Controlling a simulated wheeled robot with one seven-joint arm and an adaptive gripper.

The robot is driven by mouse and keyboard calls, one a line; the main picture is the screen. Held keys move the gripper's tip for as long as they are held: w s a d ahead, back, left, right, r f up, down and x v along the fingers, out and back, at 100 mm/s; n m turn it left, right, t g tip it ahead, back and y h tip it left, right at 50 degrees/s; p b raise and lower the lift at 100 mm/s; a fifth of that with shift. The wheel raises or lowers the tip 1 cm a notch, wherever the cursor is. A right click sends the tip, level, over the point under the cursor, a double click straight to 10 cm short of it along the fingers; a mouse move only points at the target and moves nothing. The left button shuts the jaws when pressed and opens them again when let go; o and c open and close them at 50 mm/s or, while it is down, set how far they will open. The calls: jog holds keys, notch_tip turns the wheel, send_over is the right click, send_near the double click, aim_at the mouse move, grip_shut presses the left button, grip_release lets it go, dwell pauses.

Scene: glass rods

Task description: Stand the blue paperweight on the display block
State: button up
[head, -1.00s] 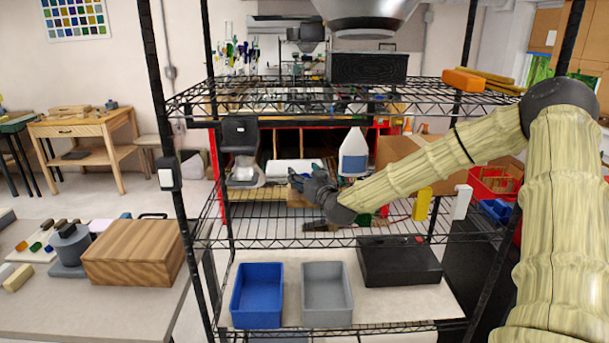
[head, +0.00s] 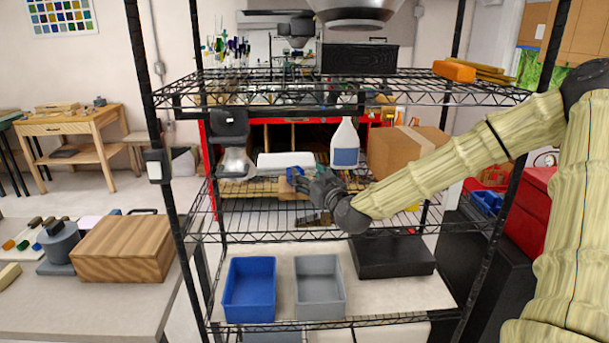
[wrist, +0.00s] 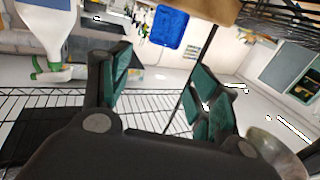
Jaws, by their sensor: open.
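My gripper (head: 294,177) is over the wire shelf's middle level, in front of a pale box. In the wrist view my gripper (wrist: 163,78) is open, its teal-padded fingers well apart with nothing between them. I cannot pick out the blue paperweight or the display block with certainty. A small blue thing (head: 115,212) shows behind the wooden box on the left table, too small to identify.
The wire rack's posts and shelves surround my arm. A blue bin (head: 250,288), a grey bin (head: 319,287) and a black case (head: 393,255) sit below. The wooden box (head: 123,249) is on the left table (head: 85,318).

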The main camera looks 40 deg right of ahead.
jog(key=shift+s+a, duration=0.2)
jog(key=shift+s, duration=1.3)
dwell(1.1)
